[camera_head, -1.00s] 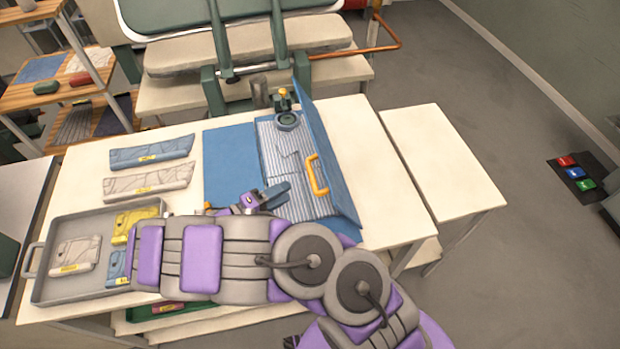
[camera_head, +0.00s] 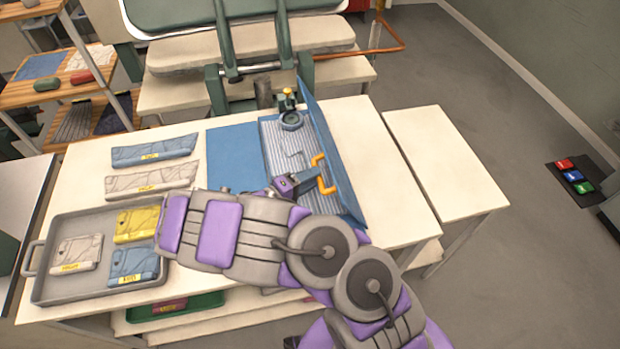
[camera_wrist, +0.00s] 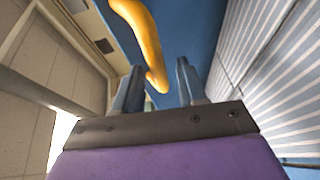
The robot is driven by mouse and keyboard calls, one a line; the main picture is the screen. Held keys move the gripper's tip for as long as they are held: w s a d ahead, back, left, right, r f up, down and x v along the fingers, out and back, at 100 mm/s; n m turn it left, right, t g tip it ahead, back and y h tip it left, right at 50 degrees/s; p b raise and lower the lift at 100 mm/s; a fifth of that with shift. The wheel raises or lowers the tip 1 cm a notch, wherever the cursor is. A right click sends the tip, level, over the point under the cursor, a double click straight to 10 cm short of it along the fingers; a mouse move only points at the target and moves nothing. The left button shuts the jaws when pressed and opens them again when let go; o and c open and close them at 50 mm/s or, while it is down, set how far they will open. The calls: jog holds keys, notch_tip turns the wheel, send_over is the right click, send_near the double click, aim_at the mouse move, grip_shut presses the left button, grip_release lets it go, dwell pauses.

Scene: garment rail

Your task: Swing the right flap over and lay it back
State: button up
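A blue folding board with a grey ribbed middle (camera_head: 285,150) lies on the cream table. Its left flap (camera_head: 232,155) lies flat. Its right flap (camera_head: 338,165) stands up, tilted outward, with a yellow-orange handle (camera_head: 322,172) on its inner face. My gripper (camera_head: 310,178) is beside the handle, low over the ribbed middle. In the wrist view my gripper (camera_wrist: 158,80) has its two fingers apart, and the lower end of the handle (camera_wrist: 152,50) shows between and beyond their tips. I cannot tell whether either finger touches it.
A grey tray (camera_head: 40,285) with several folded garments stands at the left. Two long folded pieces (camera_head: 152,150) lie behind it. A green press (camera_head: 250,70) stands at the back. The table right of the flap (camera_head: 385,190) is bare, and a lower side table (camera_head: 440,160) is clear.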

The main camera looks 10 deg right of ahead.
jog(key=shift+c, duration=0.8)
jog(key=shift+s+d, duration=0.1)
jog(key=shift+d, duration=0.75)
grip_shut()
jog(key=shift+a, duration=0.3)
jog(key=shift+d+r, duration=0.1)
jog(key=shift+r, duration=0.1)
jog(key=shift+d+r, duration=0.1)
